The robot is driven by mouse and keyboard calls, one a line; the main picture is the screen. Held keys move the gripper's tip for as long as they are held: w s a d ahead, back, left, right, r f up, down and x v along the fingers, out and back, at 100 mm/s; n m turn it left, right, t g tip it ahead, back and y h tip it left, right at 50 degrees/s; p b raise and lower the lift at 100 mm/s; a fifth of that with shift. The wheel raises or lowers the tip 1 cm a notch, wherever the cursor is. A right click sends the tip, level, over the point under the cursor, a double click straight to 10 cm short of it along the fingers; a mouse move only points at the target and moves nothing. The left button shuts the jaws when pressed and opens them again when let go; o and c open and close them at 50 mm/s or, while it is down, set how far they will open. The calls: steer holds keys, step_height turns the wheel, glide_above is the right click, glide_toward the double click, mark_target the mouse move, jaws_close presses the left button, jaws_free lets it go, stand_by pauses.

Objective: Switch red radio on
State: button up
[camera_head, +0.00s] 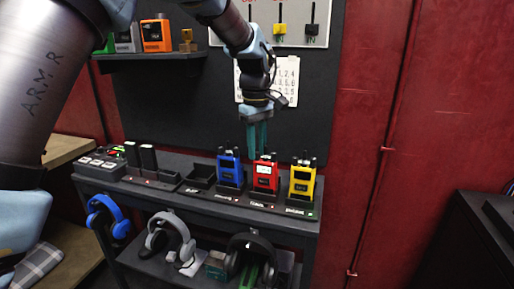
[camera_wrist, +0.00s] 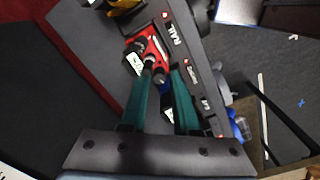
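The red radio (camera_head: 265,177) stands upright in a black dock on the shelf top, between the blue radio (camera_head: 229,168) and the yellow radio (camera_head: 302,183). My gripper (camera_head: 257,152) points down just above it, with its teal fingers apart and its tips near the radio's top. In the wrist view, the red radio (camera_wrist: 152,40) shows its top knobs beyond the tips of my open gripper (camera_wrist: 164,70). A blue part, likely the blue radio (camera_wrist: 161,80), shows between the fingers. Nothing is visibly held. Whether the fingertips touch the red radio cannot be told.
Black charging docks and a button box (camera_head: 101,161) line the shelf to the left. Blue headphones (camera_head: 108,214), grey headphones (camera_head: 171,236) and black headphones (camera_head: 250,252) hang at the shelf front. A pegboard stands behind.

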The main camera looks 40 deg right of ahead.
steer(key=shift+o, duration=1.4)
step_height(320, 180, up, 11)
steer(key=b, duration=0.2)
steer(key=shift+a, duration=0.15)
steer(key=shift+f, duration=0.1)
